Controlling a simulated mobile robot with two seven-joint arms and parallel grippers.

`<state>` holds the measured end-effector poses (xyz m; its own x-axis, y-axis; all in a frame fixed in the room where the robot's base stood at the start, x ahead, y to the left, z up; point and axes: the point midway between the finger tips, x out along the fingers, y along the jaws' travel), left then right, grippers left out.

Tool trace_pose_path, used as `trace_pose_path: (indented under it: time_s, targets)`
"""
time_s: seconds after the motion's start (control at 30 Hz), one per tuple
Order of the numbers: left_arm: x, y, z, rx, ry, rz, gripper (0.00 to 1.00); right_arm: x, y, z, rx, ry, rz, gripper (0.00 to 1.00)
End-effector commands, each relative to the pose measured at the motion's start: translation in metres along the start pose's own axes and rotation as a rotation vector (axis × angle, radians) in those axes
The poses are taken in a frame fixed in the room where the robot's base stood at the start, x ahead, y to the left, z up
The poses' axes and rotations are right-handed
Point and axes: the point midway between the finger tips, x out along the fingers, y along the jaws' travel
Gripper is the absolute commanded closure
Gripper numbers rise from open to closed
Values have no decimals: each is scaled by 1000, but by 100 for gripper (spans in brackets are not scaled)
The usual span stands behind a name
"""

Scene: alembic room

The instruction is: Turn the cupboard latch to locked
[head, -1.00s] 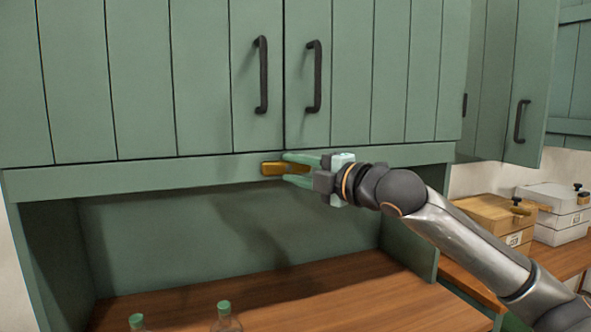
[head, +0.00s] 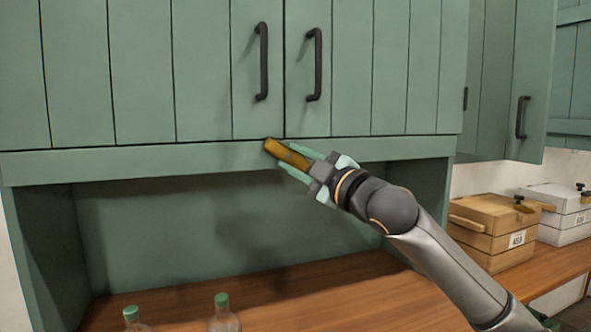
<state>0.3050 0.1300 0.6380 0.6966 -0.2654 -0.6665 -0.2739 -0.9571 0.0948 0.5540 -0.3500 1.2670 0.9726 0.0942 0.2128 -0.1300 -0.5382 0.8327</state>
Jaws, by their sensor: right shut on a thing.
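The cupboard (head: 200,75) is green with two closed plank doors and dark vertical handles. Its brass latch (head: 283,153) sits on the rail just below the seam between the doors. The latch is tilted, its upper-left end reaching the lower edge of the doors and its other end slanting down to the right. My right gripper (head: 294,157) is shut on the latch, its pale green fingers lying along both sides of it. The fingers hide part of the latch. My left gripper is not in view.
Below the rail is an open recess above a wooden counter (head: 300,295). Two green-capped glass bottles (head: 224,314) stand at its front left. A wooden box (head: 490,225) and a white box (head: 565,212) stand on the right. Another cupboard door (head: 522,80) juts out at the right.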

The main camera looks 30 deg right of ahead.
Motion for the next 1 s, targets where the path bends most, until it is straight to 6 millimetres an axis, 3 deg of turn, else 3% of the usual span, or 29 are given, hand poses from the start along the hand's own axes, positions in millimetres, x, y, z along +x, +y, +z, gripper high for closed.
trace_pose_path:
  time_s: [0.5, 1.0]
  targets:
    - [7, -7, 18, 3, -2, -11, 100, 1, -7, -1, 462, 1, 186, 100]
    - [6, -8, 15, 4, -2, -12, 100, 2, -8, -4, 819, -2, 335, 100]
